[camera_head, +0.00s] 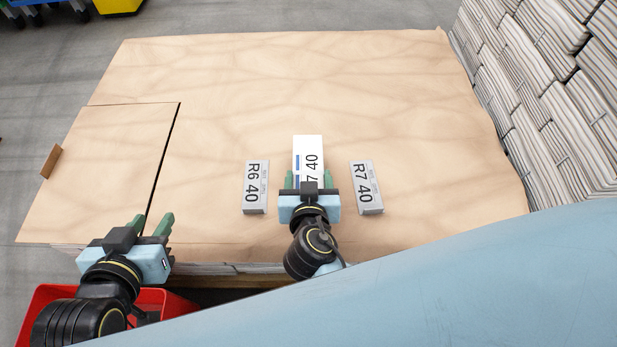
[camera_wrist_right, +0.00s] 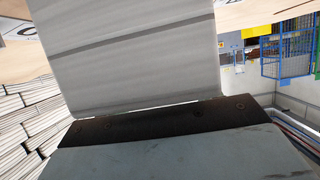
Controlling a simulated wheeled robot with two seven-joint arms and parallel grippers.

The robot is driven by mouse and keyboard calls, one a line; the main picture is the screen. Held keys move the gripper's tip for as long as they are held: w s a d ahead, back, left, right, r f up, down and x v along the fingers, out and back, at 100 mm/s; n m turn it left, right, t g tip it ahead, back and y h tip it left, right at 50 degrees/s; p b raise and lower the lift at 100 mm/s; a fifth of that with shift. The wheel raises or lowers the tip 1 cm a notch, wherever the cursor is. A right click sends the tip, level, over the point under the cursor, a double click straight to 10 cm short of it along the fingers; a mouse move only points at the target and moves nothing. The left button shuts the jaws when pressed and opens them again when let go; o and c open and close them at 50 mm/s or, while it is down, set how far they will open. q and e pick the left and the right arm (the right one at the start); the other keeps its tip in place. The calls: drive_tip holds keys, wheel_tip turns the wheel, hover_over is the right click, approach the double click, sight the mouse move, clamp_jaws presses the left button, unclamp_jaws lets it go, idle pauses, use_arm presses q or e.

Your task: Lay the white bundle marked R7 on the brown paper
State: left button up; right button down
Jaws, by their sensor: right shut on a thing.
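The white bundle (camera_head: 308,150) has a blue stripe and black print of which "7 40" shows; the rest of the mark is hidden by my right gripper. My right gripper (camera_head: 308,181) is shut on the near part of this bundle, over the brown paper (camera_head: 240,80). I cannot tell whether the bundle touches the paper. In the right wrist view the held bundle (camera_wrist_right: 135,55) fills the upper middle. My left gripper (camera_head: 151,223) is empty, its fingers apart, near the paper's front left edge.
A grey block marked R6 40 (camera_head: 256,187) stands left of the white bundle, and a grey block marked R7 40 (camera_head: 367,187) right of it. Stacked newspapers (camera_head: 540,100) rise at the right. A red crate (camera_head: 45,298) is at lower left. The paper's far part is clear.

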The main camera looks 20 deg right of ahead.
drive_tip(key=shift+w+f+b, duration=0.1)
drive_tip(key=shift+f+b, duration=0.3)
drive_tip(key=shift+b, duration=0.15)
